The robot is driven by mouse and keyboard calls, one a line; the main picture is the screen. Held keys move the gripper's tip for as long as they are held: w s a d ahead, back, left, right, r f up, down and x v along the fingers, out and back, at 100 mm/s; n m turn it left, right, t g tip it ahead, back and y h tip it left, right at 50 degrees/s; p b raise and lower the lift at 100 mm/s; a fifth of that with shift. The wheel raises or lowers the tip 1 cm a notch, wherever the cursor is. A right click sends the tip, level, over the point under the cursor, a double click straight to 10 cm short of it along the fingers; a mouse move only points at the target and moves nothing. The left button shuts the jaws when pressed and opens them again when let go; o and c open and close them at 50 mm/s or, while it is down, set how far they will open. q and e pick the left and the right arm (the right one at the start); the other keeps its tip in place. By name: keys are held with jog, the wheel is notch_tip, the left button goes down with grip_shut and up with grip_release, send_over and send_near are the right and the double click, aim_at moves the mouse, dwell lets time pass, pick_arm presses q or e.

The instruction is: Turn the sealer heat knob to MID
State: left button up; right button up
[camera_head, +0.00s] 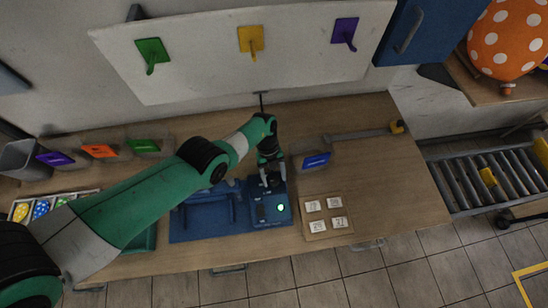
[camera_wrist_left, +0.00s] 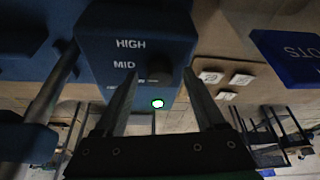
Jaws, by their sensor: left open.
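The blue sealer (camera_head: 207,217) sits on the wooden bench, with its control box (camera_head: 268,212) at its right end. The box also shows in the left wrist view (camera_wrist_left: 100,45), with white HIGH and MID labels and a third label mostly hidden by a finger. A dark heat knob (camera_wrist_left: 158,76) appears beside the labels; its pointer setting cannot be made out. A green light (camera_wrist_left: 157,103) glows on the box. My left gripper (camera_head: 271,181) is over the control box, its open fingers on either side of the knob area; contact is unclear. My right gripper is out of view.
A board with number cards (camera_head: 326,214) lies right of the sealer. A blue-labelled bin (camera_head: 315,161) stands behind it. Coloured-label bins (camera_head: 98,152) line the left back. The right bench end is mostly clear; a roller conveyor (camera_head: 490,180) lies beyond.

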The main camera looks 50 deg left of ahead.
pick_arm(q)
jog(key=p+v, duration=0.5)
jog(key=v, duration=0.6)
jog(key=shift+r, duration=0.3)
jog(key=shift+w, duration=0.1)
